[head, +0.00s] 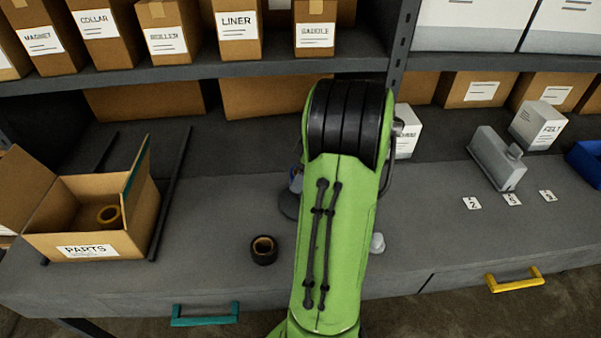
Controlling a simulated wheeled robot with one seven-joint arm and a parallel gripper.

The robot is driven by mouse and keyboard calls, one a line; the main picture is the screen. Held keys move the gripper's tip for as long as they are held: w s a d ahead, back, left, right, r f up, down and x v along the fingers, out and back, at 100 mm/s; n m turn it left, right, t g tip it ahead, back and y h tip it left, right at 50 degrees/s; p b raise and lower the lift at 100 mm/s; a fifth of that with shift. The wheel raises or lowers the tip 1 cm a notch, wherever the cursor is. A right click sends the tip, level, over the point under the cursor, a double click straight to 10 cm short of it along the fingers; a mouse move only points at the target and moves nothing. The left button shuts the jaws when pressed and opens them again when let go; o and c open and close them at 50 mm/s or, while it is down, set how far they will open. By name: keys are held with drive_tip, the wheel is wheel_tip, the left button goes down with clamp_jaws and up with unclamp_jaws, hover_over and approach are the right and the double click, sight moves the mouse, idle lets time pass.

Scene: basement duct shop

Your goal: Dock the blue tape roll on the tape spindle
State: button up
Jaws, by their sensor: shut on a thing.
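My green arm reaches over the bench in the head view and hides the middle of it. My gripper is hidden behind the arm. A small blue patch (296,180) shows at the arm's left edge; it may be part of the blue tape roll, but most of it is covered. Just below it, a dark round base (288,206) juts out from behind the arm; it may be the foot of the tape spindle. I cannot tell whether the blue thing is on a spindle or held.
A black roll (264,250) lies on the bench left of my arm. A small whitish object (377,243), a grey metal piece (497,158) and numbered cards (512,199) are right. A shelf (200,72) with boxes overhangs the back.

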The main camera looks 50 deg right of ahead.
drive_tip(key=shift+w+d+r, duration=0.1)
drive_tip(key=shift+w+d, duration=0.1)
drive_tip(key=shift+s+a+f+b, duration=0.15)
drive_tip(key=shift+f+b, duration=0.2)
drive_tip(key=shift+b, duration=0.05)
wheel_tip(320, 180, down, 5)
drive_tip(key=b, duration=0.4)
drive_tip(key=shift+f+b, duration=0.55)
drive_tip(key=shift+b, duration=0.1)
idle(0.8)
drive_tip(key=o, duration=0.8)
drive_tip(key=shift+s, duration=0.1)
drive_tip(key=p+v, duration=0.8)
drive_tip(key=v, duration=0.3)
